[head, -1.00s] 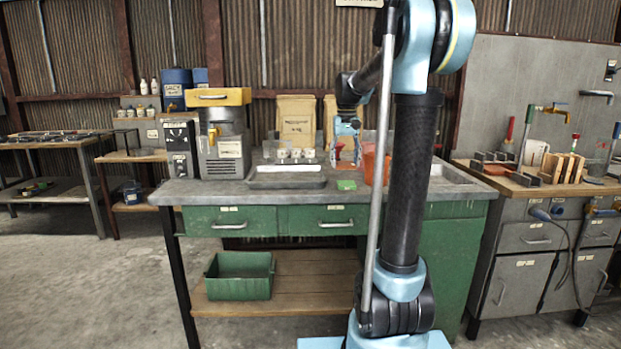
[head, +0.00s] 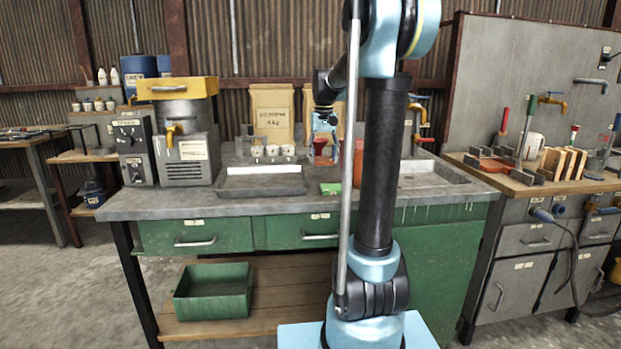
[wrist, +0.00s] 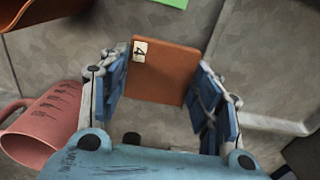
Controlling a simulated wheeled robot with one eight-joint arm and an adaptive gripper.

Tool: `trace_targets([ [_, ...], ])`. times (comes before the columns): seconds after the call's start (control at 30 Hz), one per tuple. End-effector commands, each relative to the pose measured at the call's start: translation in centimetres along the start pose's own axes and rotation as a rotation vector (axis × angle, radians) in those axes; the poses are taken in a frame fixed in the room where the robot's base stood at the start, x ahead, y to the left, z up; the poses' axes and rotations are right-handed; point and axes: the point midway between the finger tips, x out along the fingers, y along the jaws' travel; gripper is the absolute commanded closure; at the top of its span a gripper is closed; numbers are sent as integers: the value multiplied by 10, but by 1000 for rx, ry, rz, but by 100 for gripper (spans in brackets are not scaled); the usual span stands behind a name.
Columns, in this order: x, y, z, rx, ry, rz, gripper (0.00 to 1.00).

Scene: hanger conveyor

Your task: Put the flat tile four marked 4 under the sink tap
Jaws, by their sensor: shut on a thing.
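My gripper (head: 325,130) is above the middle-right of the green workbench's counter. In the wrist view its blue fingers (wrist: 162,95) are shut on a flat orange-brown tile (wrist: 170,75) with a white label reading 4. In the head view the tile is small, and I cannot make out its mark. The grey sink (head: 440,181) is at the counter's right end, partly behind my arm. A tap with brass and red parts (head: 421,138) stands behind the sink, partly hidden by my arm.
A green sponge-like block (head: 330,188) and a reddish cup (wrist: 45,125) are near the gripper. The right bench (head: 520,172) holds racks and another tap.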

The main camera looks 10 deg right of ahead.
Motion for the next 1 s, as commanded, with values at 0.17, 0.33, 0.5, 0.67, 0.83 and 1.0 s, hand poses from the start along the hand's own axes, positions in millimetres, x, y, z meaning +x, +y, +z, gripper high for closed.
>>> trace_targets([
  [0.17, 24, -4, 0, -5, 0, 0, 69],
  [0.33, 36, -5, 0, -7, 0, 0, 69],
  [0.5, 59, -6, 0, -7, 0, 0, 69],
  [0.67, 70, -6, 0, -7, 0, 0, 69],
  [0.83, 70, -6, 0, -7, 0, 0, 69],
  [1.0, 72, -5, 0, -7, 0, 0, 40],
])
